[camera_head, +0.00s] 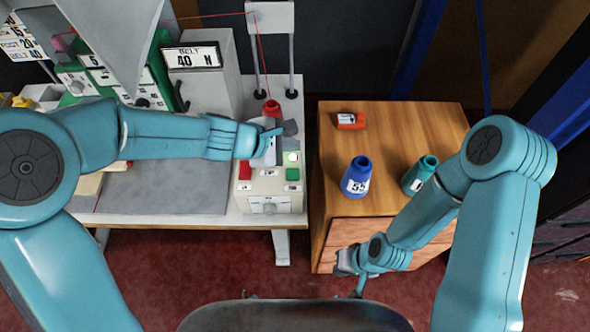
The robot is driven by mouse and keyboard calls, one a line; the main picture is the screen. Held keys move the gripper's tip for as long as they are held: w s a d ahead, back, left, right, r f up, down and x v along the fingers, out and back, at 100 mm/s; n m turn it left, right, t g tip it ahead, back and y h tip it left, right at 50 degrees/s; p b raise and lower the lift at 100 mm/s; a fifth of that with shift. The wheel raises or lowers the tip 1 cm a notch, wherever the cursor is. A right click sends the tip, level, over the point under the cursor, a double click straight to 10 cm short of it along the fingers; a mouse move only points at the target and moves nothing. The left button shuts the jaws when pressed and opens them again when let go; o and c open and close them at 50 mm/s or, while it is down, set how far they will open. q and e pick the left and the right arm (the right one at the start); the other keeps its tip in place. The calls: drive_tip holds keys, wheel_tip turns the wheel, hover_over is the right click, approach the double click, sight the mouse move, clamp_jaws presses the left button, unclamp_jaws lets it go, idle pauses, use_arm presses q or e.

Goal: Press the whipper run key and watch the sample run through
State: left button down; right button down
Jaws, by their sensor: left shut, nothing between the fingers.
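A cream control box (270,203) stands at the right end of the machine table. It has a green key (293,174) at the right, a lit pale lamp (292,157) above it, a red key (245,171) at the left and a dial plate below. The small labels are too small to read. My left gripper (277,134) is shut and empty over the back of the box, hiding part of its top. A red thread (260,62) runs down from the post to a red cone (271,108) behind my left gripper. My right gripper (350,272) hangs low before the wooden cabinet; its fingers are unclear.
The grey-white machine (212,80) reads BELT 40 N. A grey plate (165,188) lies on the table at left.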

sight(290, 175)
use_arm(q)
drive_tip(key=shift+w+f, duration=0.15)
drive_tip(key=shift+a+f, duration=0.1)
wheel_tip(290, 175, down, 9)
drive_tip(key=b, duration=0.8)
drive_tip(key=shift+r, duration=0.2)
drive_tip(key=shift+b, duration=0.3)
idle(1.1)
drive_tip(key=shift+f+b, duration=0.4)
drive_tip(key=shift+b, duration=0.05)
